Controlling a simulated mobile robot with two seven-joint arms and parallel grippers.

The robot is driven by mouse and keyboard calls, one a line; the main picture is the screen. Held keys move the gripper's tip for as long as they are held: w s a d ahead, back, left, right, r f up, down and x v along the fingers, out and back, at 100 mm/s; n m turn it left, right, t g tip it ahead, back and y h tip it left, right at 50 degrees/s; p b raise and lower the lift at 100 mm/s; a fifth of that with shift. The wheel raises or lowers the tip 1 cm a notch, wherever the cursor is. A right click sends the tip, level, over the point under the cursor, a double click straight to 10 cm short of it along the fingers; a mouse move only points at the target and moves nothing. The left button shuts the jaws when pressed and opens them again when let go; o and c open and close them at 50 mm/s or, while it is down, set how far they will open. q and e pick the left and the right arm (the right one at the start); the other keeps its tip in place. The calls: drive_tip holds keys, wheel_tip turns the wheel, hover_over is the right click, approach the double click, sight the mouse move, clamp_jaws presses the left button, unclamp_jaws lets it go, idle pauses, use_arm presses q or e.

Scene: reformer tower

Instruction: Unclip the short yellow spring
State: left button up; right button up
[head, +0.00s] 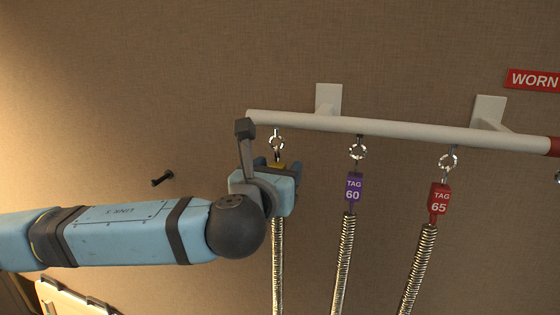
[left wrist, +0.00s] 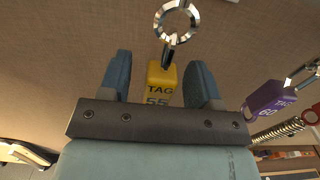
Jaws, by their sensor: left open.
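The short yellow spring hangs from a white rail (head: 400,128). Its yellow tag (left wrist: 161,80), marked 55, shows in the left wrist view, with a metal ring (left wrist: 176,18) above it. In the head view its coil (head: 277,265) hangs below my gripper, and only a sliver of yellow shows. My left gripper (head: 276,165) is open. In the left wrist view its two blue fingers (left wrist: 162,80) stand on either side of the yellow tag, with a gap to each side. The tag's lower part is hidden behind the gripper body. My right gripper is not in view.
A purple tag 60 spring (head: 354,188) and a red tag 65 spring (head: 439,200) hang to the right on the same rail. A red WORN sign (head: 533,79) is on the wall. A black peg (head: 162,178) sticks out at left.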

use_arm(q)
drive_tip(key=shift+x, duration=0.9)
clamp_jaws()
drive_tip(key=shift+r+p, duration=0.25)
drive_tip(key=shift+p, duration=0.1)
drive_tip(key=shift+r+p, duration=0.4)
drive_tip(key=shift+r, duration=0.2)
drive_tip(key=shift+w+r, duration=0.1)
drive_tip(key=shift+r, duration=0.05)
